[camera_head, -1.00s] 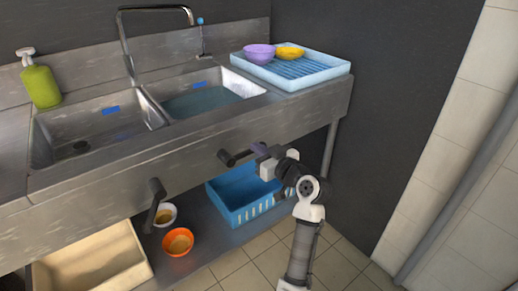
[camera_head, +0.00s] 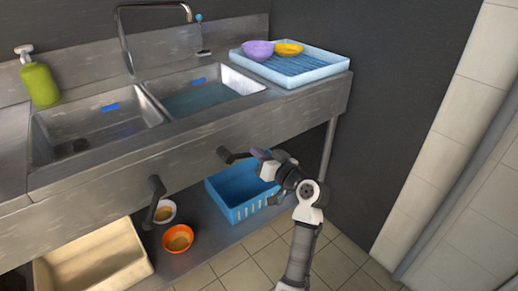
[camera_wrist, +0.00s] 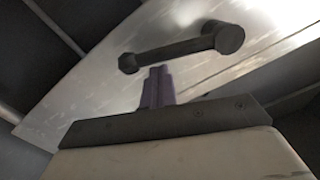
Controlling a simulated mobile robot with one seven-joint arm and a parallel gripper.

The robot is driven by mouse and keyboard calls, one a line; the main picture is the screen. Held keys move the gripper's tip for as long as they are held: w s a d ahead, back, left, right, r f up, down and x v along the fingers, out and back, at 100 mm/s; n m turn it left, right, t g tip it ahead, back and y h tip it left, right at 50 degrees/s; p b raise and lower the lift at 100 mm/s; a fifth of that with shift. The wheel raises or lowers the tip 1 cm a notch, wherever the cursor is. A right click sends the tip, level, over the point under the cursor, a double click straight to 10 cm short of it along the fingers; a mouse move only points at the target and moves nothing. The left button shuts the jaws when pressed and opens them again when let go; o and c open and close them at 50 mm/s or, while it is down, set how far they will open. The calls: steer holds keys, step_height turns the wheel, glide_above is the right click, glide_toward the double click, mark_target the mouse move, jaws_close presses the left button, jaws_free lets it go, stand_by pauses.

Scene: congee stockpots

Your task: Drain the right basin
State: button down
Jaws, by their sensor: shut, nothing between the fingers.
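The right basin (camera_head: 248,84) of the steel sink holds bluish water. A dark lever handle (camera_head: 232,155) is on the sink's front panel below it, lying roughly sideways. It shows large in the wrist view (camera_wrist: 180,49), with its round pivot at the right and its end at the left. My gripper (camera_head: 260,154) is shut and empty, just right of this lever in the head view. Its purple fingers (camera_wrist: 157,87) point at the panel just below the bar in the wrist view. I cannot tell whether they touch it.
A second lever (camera_head: 154,203) hangs downward under the empty left basin (camera_head: 40,150). A light-blue tray (camera_head: 335,66) with bowls stands above right.

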steer(key=shift+s+a+f+m+p, duration=0.15)
steer(key=shift+s+a+f+m, duration=0.15)
steer(key=shift+f+m, duration=0.7)
steer(key=shift+s+a+f+m+p, duration=0.2)
steer(key=shift+a+f+m, duration=0.2)
steer(key=shift+f+m, duration=0.6)
steer(key=shift+s+a+f+m+p, duration=0.3)
steer(key=shift+f+m, duration=0.35)
steer(key=shift+m, duration=0.65)
steer(key=shift+f, duration=0.1)
steer(key=f+b+v, duration=0.1)
steer(key=b+v, duration=0.1)
steer(key=v, duration=1.1)
steer(key=shift+s+d+r, duration=0.15)
steer(key=shift+d+r, duration=0.2)
